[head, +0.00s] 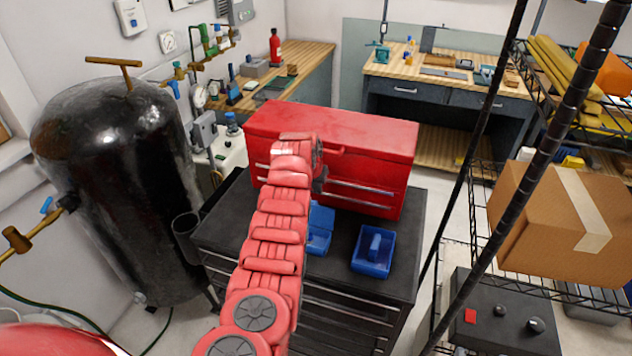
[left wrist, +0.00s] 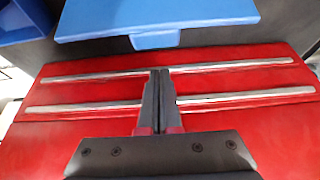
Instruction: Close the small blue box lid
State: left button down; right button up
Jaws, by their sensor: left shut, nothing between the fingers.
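The small blue box (head: 318,241) sits on the black cabinet top, partly hidden behind my left arm. Its lid (head: 321,216) appears raised at the side toward the red toolbox. In the left wrist view a flat blue panel with a small tab (left wrist: 155,20), which looks like the lid, lies beyond the fingertips. My left gripper (head: 321,184) is between the toolbox drawers and the lid, mostly hidden by my wrist. In the left wrist view its fingers (left wrist: 160,76) are together and empty, apart from the blue panel. My right gripper is not in view.
A red toolbox (head: 345,140) stands close behind the box. An open blue tray (head: 372,262) with a handle sits to the right on the cabinet top (head: 345,280). A black tank (head: 115,170) stands left. A wire shelf with a cardboard box (head: 535,220) is right.

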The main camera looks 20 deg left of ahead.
pick_arm(q)
jog(key=s+p, duration=0.1)
jog(key=s, duration=0.1)
jog(key=s+r+p, duration=0.1)
jog(key=s, duration=0.1)
jog(key=shift+p, duration=0.3)
dwell(0.6)
